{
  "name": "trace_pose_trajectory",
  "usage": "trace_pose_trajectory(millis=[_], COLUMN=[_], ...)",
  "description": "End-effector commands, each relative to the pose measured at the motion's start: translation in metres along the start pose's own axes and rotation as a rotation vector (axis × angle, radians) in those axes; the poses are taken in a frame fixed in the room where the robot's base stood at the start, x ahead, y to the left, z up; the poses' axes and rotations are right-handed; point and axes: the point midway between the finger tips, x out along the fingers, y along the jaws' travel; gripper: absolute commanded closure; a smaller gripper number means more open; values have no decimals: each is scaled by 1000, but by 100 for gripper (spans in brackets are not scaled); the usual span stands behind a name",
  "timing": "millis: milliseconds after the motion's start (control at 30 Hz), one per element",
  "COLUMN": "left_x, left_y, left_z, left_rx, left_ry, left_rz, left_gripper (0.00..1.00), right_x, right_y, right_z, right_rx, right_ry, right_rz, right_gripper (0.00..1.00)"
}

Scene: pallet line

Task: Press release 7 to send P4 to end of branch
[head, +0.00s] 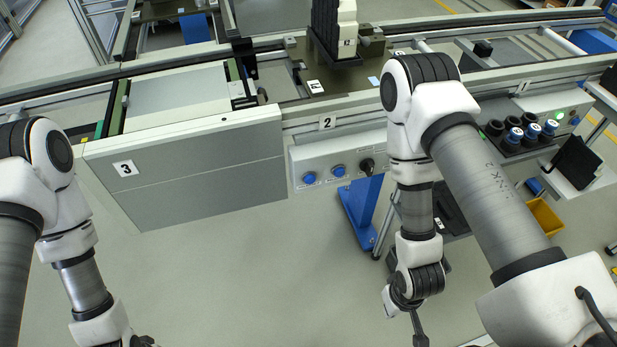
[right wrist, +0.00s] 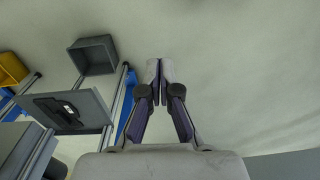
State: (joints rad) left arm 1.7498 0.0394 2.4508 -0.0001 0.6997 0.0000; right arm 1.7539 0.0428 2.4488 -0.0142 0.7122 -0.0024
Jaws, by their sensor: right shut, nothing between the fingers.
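A dark pallet (head: 331,80) with a white label that looks like a 4 sits on the conveyor behind the number 2 sign (head: 327,122). It carries a black fixture with pale parts. A grey control box (head: 330,165) below that sign has two blue buttons (head: 323,175) and a black knob. I cannot make out a release marked 7. My right gripper (right wrist: 160,70) is shut and empty over bare floor in the right wrist view. In the head view it is at the bottom edge, well below the control box. My left gripper is mostly cut off at the bottom left.
A grey cabinet (head: 190,160) marked 3 stands at the left front. At the right are a panel with a green light (head: 560,114), several dark cups, a black tablet (head: 577,162) and a yellow bin (head: 545,216). The floor in front is clear.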

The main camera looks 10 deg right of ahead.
Motion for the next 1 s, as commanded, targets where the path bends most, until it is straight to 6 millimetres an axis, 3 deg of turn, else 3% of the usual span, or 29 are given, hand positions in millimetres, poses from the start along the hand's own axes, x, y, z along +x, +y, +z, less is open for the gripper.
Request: trace_pose_trajectory(millis=[67,200,300,433,600,1000], left_x=[6,22,34,44,48,46], left_y=[0,0,0,0,0,0], left_z=[0,0,0,0,-1,-1], left_rx=[-1,-1,-1,-1,-1,-1], left_ry=[1,1,1,1,1,1], left_rz=[0,0,0,0,0,0], left_gripper=[60,60,60,60,60,60], right_x=[4,0,-20,-58,-90,-92], right_y=[-5,-29,-54,-81,-96,-97], right_z=[-19,-85,-138,-185,-205,-210], right_rx=[-33,-157,-265,-377,-441,-444], right_ry=[66,311,538,793,942,947], right_rz=[-32,-155,-270,-400,-482,-485], right_gripper=[100,100,100,100,100,100])
